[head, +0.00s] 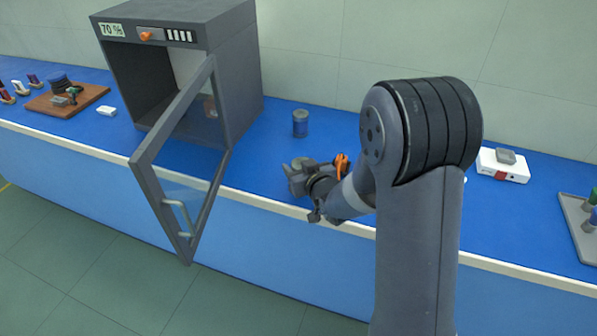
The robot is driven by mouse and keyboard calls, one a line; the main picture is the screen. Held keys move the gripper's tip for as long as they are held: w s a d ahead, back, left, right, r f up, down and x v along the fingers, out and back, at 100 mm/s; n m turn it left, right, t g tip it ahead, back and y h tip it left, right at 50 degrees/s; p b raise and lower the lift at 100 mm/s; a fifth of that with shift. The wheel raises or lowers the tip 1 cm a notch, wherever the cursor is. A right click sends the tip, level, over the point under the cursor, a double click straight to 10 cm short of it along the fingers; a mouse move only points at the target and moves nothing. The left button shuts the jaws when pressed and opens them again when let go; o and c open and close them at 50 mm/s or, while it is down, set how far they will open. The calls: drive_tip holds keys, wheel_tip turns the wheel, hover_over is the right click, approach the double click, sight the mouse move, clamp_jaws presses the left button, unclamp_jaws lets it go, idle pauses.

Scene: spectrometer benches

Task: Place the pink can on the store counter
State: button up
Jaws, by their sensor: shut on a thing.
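My gripper (291,176) is low over the blue counter (262,160), near its front edge and right of the open cabinet door. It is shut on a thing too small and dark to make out. I see no clear pink can. A small pinkish patch (209,107) shows through the door's glass; I cannot tell what it is. A blue-grey can (300,123) stands upright on the counter behind my gripper, apart from it.
A grey cabinet (238,75) marked 70 % stands at the left, its glass door (190,150) swung out past the counter's front edge. A brown board (50,100) lies farther left. A white device (503,167) and a grey tray (578,222) are at the right.

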drive_tip(key=shift+f, duration=1.05)
drive_tip(key=shift+f, duration=0.15)
drive_tip(key=o, duration=1.1)
drive_tip(key=shift+c, duration=0.2)
drive_tip(key=shift+r, duration=0.3)
drive_tip(key=b+v, duration=0.1)
drive_tip(key=v, duration=1.1)
drive_tip(key=shift+f, duration=0.1)
